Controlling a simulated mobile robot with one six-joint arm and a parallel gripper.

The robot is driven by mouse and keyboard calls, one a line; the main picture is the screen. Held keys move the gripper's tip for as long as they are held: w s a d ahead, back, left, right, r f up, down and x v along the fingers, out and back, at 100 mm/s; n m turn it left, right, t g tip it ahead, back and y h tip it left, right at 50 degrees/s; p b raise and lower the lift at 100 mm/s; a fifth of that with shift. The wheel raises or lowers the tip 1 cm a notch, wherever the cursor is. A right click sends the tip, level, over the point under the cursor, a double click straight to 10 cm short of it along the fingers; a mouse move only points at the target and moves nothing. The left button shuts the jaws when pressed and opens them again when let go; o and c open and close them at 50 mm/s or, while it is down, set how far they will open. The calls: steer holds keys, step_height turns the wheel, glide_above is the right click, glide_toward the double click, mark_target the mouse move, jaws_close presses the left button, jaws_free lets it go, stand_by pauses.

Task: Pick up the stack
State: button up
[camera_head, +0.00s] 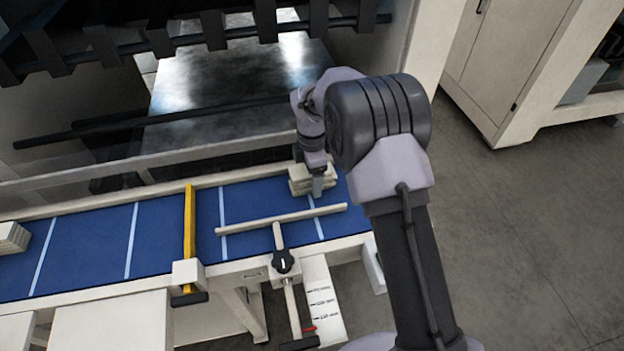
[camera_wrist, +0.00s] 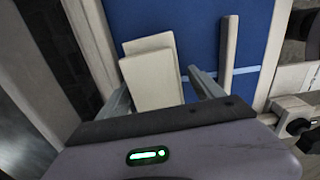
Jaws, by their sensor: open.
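The stack (camera_head: 300,184) is a small pile of flat cream pieces on the blue belt, close to the belt's right end and its back rail. In the wrist view the stack (camera_wrist: 151,72) lies between my two fingers, its upper pieces slightly offset from each other. My gripper (camera_head: 318,185) is over the stack and pointing down, and hides part of it. In the wrist view my gripper (camera_wrist: 160,92) is open, with one finger on each side of the stack. I cannot tell whether either finger touches it.
The blue belt (camera_head: 160,227) has pale cross stripes. A cream guide bar (camera_head: 283,219) runs along it in front of the stack. A yellow bar (camera_head: 189,230) crosses it further left. Another cream stack (camera_head: 14,237) sits at the far left. A machine frame (camera_head: 150,170) stands behind.

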steer(key=shift+f, duration=0.55)
steer(key=shift+r, duration=0.1)
steer(key=c, duration=1.5)
